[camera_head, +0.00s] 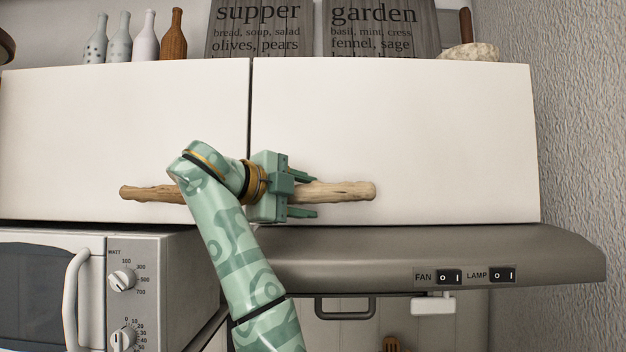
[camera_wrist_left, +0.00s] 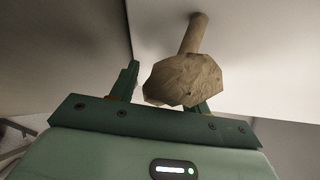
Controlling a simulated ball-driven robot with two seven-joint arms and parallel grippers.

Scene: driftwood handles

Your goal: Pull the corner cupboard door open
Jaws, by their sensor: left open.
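The corner cupboard door (camera_head: 430,130) is the white right-hand door beside the textured wall, and it looks shut. Its driftwood handle (camera_head: 345,191) lies level near the door's lower left edge; its left end is hidden by my left gripper (camera_head: 302,195). That gripper is open, pointing right, with one finger above the handle and one below. In the left wrist view, the blunt end of the handle (camera_wrist_left: 185,80) sits close in front of the gripper (camera_wrist_left: 162,92), nearer the right finger and partly covering it. Contact cannot be told. My right gripper is out of view.
A second white door (camera_head: 100,110) with its own driftwood handle (camera_head: 145,193) is at the left. A range hood (camera_head: 350,260) juts out below the doors, and a microwave (camera_head: 150,270) stands lower left. Bottles (camera_head: 145,38) and signs (camera_head: 380,25) stand on top.

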